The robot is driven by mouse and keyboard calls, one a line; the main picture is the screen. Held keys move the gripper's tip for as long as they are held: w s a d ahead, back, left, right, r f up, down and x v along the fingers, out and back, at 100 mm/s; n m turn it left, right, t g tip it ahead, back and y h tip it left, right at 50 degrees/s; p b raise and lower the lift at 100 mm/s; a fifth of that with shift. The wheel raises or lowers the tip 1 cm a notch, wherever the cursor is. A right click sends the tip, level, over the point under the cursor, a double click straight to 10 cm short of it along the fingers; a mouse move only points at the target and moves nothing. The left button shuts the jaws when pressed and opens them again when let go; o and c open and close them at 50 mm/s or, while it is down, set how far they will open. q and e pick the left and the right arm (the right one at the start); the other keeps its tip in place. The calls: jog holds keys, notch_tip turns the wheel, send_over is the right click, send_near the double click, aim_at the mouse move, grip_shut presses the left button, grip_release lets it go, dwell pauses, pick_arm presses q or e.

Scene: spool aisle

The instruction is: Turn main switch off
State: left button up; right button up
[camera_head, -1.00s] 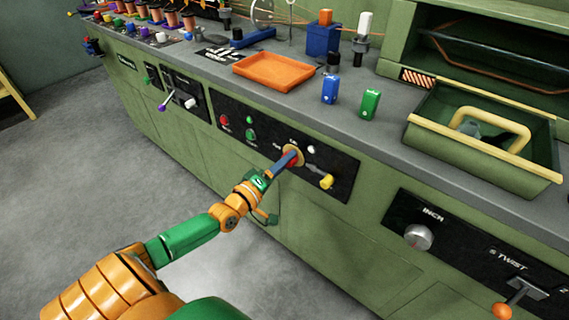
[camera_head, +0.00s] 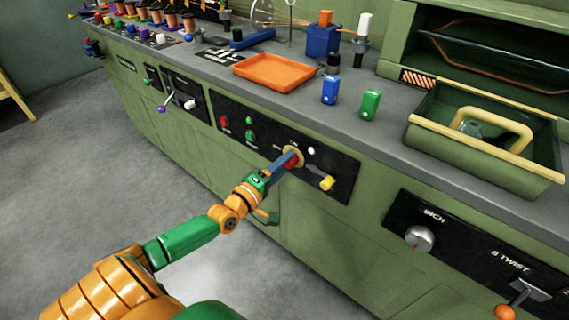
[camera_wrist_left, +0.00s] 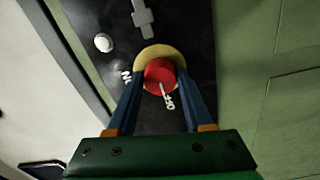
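The main switch is a round red knob (camera_wrist_left: 160,74) on a yellow ring (camera_wrist_left: 150,56), set in a black panel (camera_wrist_left: 190,30). A white mark on the knob points toward the "Off" lettering; "ON" is printed to its left in the left wrist view. My left gripper (camera_wrist_left: 161,76) has its two blue fingers on either side of the knob, apparently touching it. In the head view, my left gripper (camera_head: 293,157) reaches the switch (camera_head: 291,162) and hides part of it. My right gripper is not in view.
A yellow-tipped lever (camera_head: 327,183) sits just right of the switch, with a white button (camera_head: 311,150) above it. Red (camera_head: 225,120) and green buttons (camera_head: 250,134) are to the left. An orange tray (camera_head: 275,72) stands on the counter above. The floor in front is clear.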

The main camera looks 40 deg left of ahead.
pick_arm(q)
jog(key=o, duration=0.4)
jog(key=shift+o, duration=0.2)
jog(key=s+p, duration=0.1)
jog(key=s, duration=0.6)
jog(key=shift+a, duration=0.3)
